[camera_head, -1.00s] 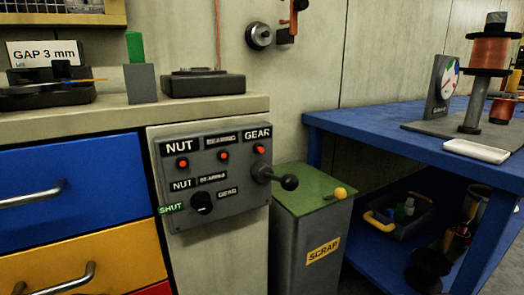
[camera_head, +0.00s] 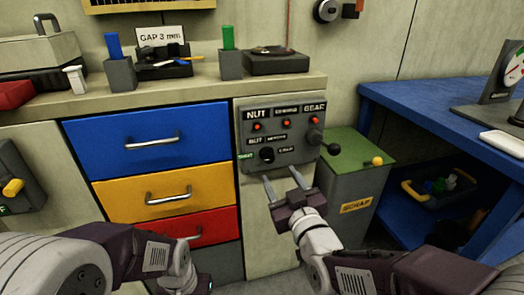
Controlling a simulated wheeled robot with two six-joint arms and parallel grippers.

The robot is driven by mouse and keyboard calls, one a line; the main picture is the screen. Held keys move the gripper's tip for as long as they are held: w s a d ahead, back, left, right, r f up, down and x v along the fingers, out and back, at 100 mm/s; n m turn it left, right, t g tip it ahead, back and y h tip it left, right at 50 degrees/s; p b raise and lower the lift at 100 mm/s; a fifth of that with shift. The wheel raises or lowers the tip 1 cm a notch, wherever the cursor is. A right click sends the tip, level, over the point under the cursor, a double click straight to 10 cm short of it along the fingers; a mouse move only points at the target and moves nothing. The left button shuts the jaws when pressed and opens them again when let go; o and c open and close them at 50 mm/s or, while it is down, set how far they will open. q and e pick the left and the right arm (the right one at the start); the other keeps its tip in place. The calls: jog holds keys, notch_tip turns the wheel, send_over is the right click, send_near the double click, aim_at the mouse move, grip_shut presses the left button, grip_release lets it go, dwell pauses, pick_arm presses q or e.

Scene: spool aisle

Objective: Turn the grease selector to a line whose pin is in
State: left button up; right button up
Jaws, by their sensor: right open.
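The grey grease panel (camera_head: 281,138) is on the cabinet front below the worktop. Its upper row reads NUT, BEARING and GEAR, with a red pin under each: the NUT pin (camera_head: 257,127), the BEARING pin (camera_head: 286,124) and the GEAR pin (camera_head: 315,120). I cannot tell which pins are in. The black selector knob (camera_head: 267,155) is lower left, beside a green SHUT label (camera_head: 245,156); its pointing is unclear. My right gripper (camera_head: 284,183) is open and empty, just below the panel, apart from the knob. My left gripper is low at the bottom edge, its jaws not clearly shown.
A black ball lever (camera_head: 333,148) sticks out at the panel's right. The green-topped scrap bin (camera_head: 350,185) stands right of it, before a blue bench (camera_head: 430,115). Drawers with handles, including a blue drawer (camera_head: 148,135), are left. The worktop edge (camera_head: 170,100) runs above.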

aim_at(270, 158)
jog(key=x, duration=0.4)
jog(key=b+x, duration=0.1)
jog(key=x, duration=0.2)
jog(key=shift+w+a+f, duration=0.1)
jog(key=shift+w+f, duration=0.15)
jog(key=shift+w, duration=0.1)
jog(key=shift+w+a+r, duration=0.15)
jog(key=shift+w, duration=0.4)
grip_shut()
